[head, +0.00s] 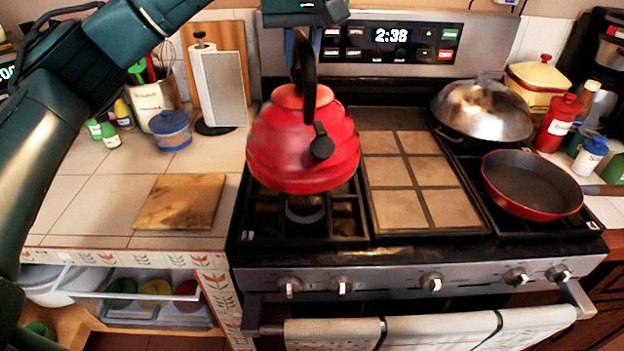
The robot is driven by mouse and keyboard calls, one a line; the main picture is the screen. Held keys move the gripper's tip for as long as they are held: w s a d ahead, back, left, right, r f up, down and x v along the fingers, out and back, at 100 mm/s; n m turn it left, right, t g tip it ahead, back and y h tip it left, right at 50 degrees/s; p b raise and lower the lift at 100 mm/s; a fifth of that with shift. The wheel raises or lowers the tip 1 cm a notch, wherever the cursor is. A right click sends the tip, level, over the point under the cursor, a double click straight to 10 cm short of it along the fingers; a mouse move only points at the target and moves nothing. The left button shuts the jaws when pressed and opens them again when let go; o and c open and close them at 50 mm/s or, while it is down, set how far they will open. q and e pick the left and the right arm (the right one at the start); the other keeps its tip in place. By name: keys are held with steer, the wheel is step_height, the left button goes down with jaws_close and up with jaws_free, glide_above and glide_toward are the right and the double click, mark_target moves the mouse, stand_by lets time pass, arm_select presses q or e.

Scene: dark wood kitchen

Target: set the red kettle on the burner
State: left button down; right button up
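The red kettle (300,145) is upright over the left side of the stove. Its black handle (309,85) rises to my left gripper (303,42), whose fingers are on both sides of the handle top, closed on it. The front left burner (305,207) and its black grate (345,215) show just below the kettle's base. The kettle hides the rear left part of the cooktop. I cannot tell for sure whether its base touches the grate. My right gripper is not in view.
A tiled griddle (415,180) fills the stove's middle. A red pan (531,185) and a domed metal lid (481,108) are at the right. Left, the counter holds a wooden board (181,202), a blue jar (170,130) and a paper towel roll (219,88).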

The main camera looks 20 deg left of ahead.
mark_target(308, 43)
arm_select(q)
steer(key=shift+w+r, duration=0.25)
steer(key=shift+w, duration=0.1)
steer(key=shift+s+f+p, duration=0.1)
steer(key=shift+f+p, duration=0.2)
steer(key=shift+f, duration=4.75)
steer(key=c, duration=1.6)
jaws_free()
steer(key=shift+f, duration=0.25)
steer(key=shift+c, duration=0.2)
steer(key=o, duration=0.4)
steer(key=v, duration=1.2)
steer(key=shift+s+r, duration=0.1)
steer(key=shift+r, duration=0.1)
